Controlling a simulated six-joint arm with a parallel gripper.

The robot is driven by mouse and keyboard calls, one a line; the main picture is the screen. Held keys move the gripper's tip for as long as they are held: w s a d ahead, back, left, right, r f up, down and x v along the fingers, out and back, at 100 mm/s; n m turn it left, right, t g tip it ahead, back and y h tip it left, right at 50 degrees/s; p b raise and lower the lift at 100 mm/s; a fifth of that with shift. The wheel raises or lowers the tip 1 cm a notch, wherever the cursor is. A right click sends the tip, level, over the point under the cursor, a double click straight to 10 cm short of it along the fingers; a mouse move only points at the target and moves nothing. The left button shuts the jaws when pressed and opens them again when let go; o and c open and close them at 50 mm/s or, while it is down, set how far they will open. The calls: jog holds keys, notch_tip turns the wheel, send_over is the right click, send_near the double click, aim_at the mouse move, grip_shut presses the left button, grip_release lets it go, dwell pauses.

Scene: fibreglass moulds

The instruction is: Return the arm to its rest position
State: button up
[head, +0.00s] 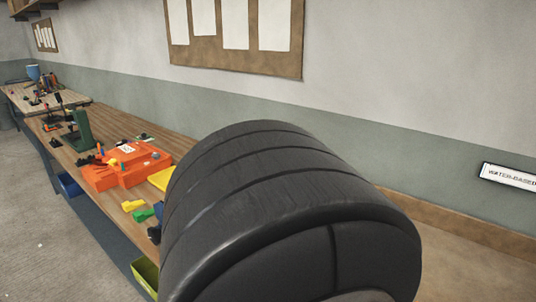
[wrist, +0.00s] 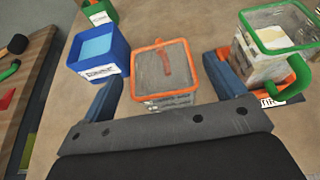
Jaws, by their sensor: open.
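My gripper (wrist: 163,68) shows in the wrist view, with two blue fingers spread wide apart and nothing held between them. An orange-rimmed clear container (wrist: 162,72) shows beyond and between the fingertips; I cannot tell the exact distance to it. In the head view the gripper is not visible, and a large dark rounded shape hides much of the lower middle and right. No rest position is marked in either view.
In the wrist view, a blue bin (wrist: 98,50) stands left and a green-rimmed container (wrist: 278,28) right. In the head view, a long wooden bench (head: 105,120) carries orange cases (head: 125,167), a green stand (head: 80,132) and small tools. A notice board (head: 238,65) hangs on the wall.

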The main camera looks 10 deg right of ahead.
jog(key=shift+v, duration=3.85)
jog(key=x, duration=1.2)
jog(key=shift+f, duration=0.1)
jog(key=s+r, duration=1)
jog(key=s, duration=0.1)
jog(key=shift+r, duration=0.4)
